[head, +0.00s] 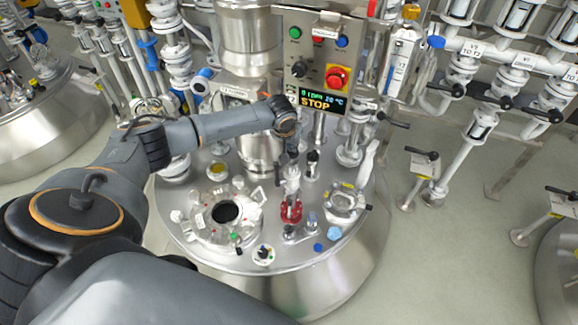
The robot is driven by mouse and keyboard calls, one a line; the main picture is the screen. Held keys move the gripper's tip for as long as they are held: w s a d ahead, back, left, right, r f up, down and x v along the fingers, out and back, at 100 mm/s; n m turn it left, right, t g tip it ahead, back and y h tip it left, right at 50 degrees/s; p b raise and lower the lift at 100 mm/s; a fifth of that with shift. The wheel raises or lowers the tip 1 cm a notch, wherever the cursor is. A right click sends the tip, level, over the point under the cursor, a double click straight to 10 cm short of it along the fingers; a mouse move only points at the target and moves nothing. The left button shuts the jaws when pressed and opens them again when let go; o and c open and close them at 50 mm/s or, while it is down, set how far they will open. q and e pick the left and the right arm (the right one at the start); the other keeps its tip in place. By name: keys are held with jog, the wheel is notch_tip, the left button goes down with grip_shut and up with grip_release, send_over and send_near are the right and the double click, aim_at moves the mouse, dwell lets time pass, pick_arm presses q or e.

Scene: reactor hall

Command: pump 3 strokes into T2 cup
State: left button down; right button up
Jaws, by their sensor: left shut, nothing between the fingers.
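My left arm reaches in from the left over the steel reactor lid (200,255). My left gripper (284,165) points down from its wrist, small and dark in this view; it is shut with nothing in it. Just below it stands a light upright fitting with a red handwheel-like part (291,211); I cannot tell whether the gripper touches it. I cannot make out for sure which part is the pump or the T2 cup. My right gripper is not in view.
A control box with a red emergency knob (338,77) and a display reading STOP (323,101) stands behind the wrist. An open round port (225,212) lies left on the lid. A metal fitting (343,203) stands right. White valve pipes (480,120) fill the right; floor (430,260) is clear.

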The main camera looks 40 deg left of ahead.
pick_arm(q)
jog(key=shift+s+f+b, duration=0.1)
jog(key=shift+f+b, duration=0.35)
jog(key=shift+f, duration=0.85)
notch_tip(320, 180, up, 6)
jog(key=p, duration=0.6)
jog(key=shift+f, duration=0.1)
jog(key=shift+f, duration=0.2)
jog(key=shift+f+b, duration=1.65)
jog(key=shift+f, duration=1.1)
jog(key=shift+r, duration=0.15)
